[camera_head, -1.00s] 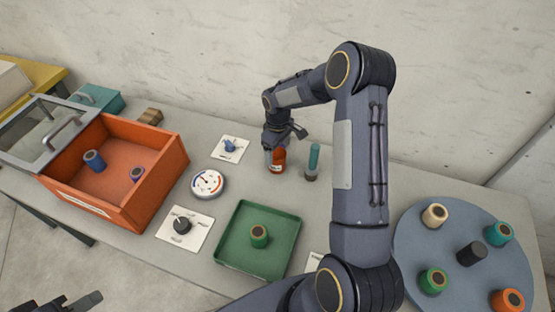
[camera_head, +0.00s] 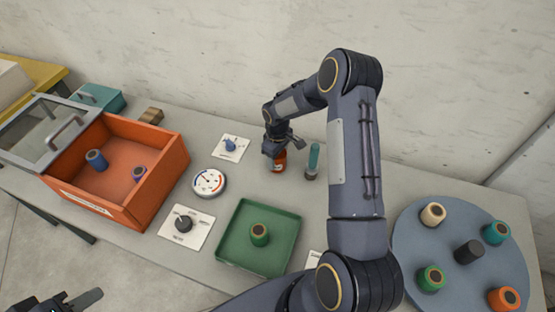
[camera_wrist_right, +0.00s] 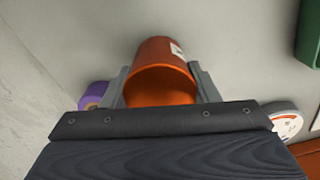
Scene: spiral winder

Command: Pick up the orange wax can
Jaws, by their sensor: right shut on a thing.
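The orange wax can (camera_head: 279,164) stands on the grey table near the wall in the head view, its upper part hidden by my right gripper (camera_head: 277,150). In the right wrist view the can (camera_wrist_right: 158,72) sits between the two fingers of my right gripper (camera_wrist_right: 165,85), which is shut on it. The can seems to rest on the table. My left gripper (camera_head: 72,301) shows only partly at the bottom left edge, far from the can; its opening cannot be made out.
A teal-handled tool (camera_head: 313,160) stands close right of the can. A dial gauge (camera_head: 208,183), knob plates, an orange box (camera_head: 130,210) and a green tray (camera_head: 230,262) lie left and nearer. A round grey turntable (camera_head: 410,250) with several spools is at right. A purple roll (camera_wrist_right: 93,92) shows in the wrist view.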

